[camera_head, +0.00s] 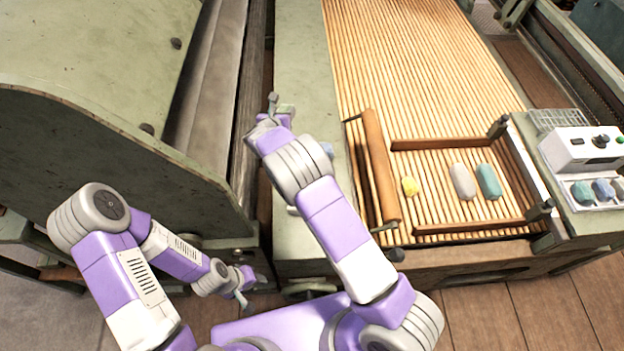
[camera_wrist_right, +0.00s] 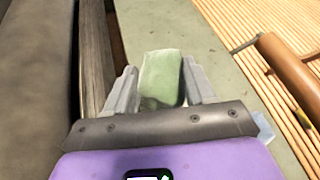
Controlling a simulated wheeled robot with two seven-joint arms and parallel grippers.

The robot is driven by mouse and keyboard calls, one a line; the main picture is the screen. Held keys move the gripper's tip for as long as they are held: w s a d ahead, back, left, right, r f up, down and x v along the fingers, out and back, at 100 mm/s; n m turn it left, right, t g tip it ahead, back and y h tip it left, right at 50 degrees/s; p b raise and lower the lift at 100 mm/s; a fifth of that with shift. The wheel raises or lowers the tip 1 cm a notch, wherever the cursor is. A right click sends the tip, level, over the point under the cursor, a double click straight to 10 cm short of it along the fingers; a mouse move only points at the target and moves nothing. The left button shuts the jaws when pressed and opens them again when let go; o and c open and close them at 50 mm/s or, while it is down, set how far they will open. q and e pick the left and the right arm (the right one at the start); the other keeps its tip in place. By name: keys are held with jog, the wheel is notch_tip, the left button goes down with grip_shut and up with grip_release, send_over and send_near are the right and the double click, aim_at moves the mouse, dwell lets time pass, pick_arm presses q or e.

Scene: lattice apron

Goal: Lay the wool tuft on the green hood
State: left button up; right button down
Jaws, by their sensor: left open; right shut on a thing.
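My right gripper (camera_head: 270,108) is over the gap between the green hood (camera_head: 95,50) on the left and the pale green ledge. In the right wrist view, its fingers (camera_wrist_right: 163,88) are shut on a pale green, blocky wool tuft (camera_wrist_right: 161,80), which sticks out past the fingertips. The tuft is hard to make out in the head view. The hood is a large worn green cover with a curved near edge, left of the right gripper. My left gripper (camera_head: 243,292) is low at the front, open and empty, below the hood's edge.
A slatted wooden bed (camera_head: 400,60) holds yellow (camera_head: 410,186), grey (camera_head: 462,182) and teal (camera_head: 488,182) tufts inside a wooden frame. A brown roller (camera_head: 380,165) lies at its left side. A blue piece (camera_head: 327,150) is on the ledge (camera_head: 300,60). A white control box (camera_head: 585,150) stands right.

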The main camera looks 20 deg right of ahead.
jog(key=shift+w, duration=0.55)
jog(key=shift+w+f, duration=0.1)
jog(key=shift+w, duration=0.05)
notch_tip(320, 180, down, 9)
jog(key=b, duration=0.3)
jog(key=shift+f, duration=0.2)
jog(key=shift+f+b, duration=0.1)
jog(key=shift+b, duration=0.2)
jog(key=shift+c, duration=1.9)
grip_release()
jog(key=p+v, duration=0.3)
jog(key=v, duration=0.9)
jog(key=shift+d, duration=0.1)
